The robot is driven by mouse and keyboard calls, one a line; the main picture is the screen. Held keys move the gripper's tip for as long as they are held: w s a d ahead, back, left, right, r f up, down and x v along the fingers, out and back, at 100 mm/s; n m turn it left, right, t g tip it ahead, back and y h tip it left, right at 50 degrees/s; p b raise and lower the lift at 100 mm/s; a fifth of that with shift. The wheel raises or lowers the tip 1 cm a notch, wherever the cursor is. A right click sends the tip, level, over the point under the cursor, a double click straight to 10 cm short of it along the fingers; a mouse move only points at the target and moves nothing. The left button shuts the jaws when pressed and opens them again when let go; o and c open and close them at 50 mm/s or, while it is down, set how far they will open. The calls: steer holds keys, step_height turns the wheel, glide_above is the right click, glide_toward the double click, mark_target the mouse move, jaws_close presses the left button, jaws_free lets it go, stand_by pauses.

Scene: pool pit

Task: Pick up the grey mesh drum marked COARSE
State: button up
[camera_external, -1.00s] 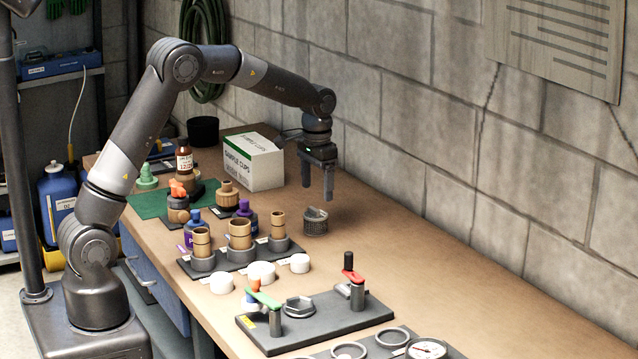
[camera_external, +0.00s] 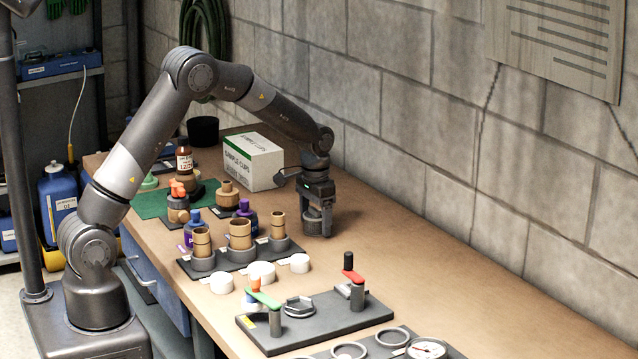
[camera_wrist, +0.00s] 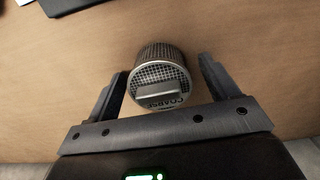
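The grey mesh drum (camera_wrist: 160,78) stands on the bench, and the word COARSE shows on its near rim in the wrist view. It also shows in the external view (camera_external: 313,226), partly hidden behind my fingers. My gripper (camera_external: 316,222) is lowered over it and points down. In the wrist view my gripper (camera_wrist: 163,75) has its fingers spread, one on each side of the drum. A gap shows between the drum and each finger there.
A tray of tan cylinders in grey cups (camera_external: 240,254) stands to the left. White round caps (camera_external: 261,272) lie in front of it. The sample cups box (camera_external: 252,162) is behind left. A dark fixture plate (camera_external: 330,318) lies in front. The bench to the right is clear.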

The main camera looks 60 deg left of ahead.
steer(key=c, duration=1.1)
steer(key=shift+o, duration=0.2)
